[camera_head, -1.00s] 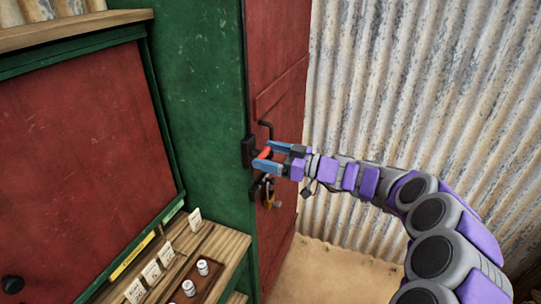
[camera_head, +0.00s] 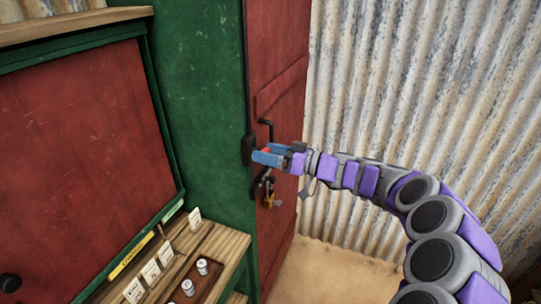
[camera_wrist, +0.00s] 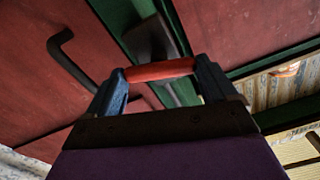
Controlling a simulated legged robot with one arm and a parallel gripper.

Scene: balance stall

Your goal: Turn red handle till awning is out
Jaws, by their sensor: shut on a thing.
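The red handle (camera_wrist: 160,70) spans between the two blue fingers of my gripper (camera_wrist: 160,80) in the wrist view. In the head view my gripper (camera_head: 270,154) is shut on the handle at the green post's edge, and only a little red (camera_head: 267,151) shows between the fingers. A dark bracket (camera_head: 248,149) sits on the post beside the handle; it also shows in the wrist view (camera_wrist: 150,40). No awning can be made out in either view.
Corrugated metal (camera_head: 400,80) stands behind my arm.

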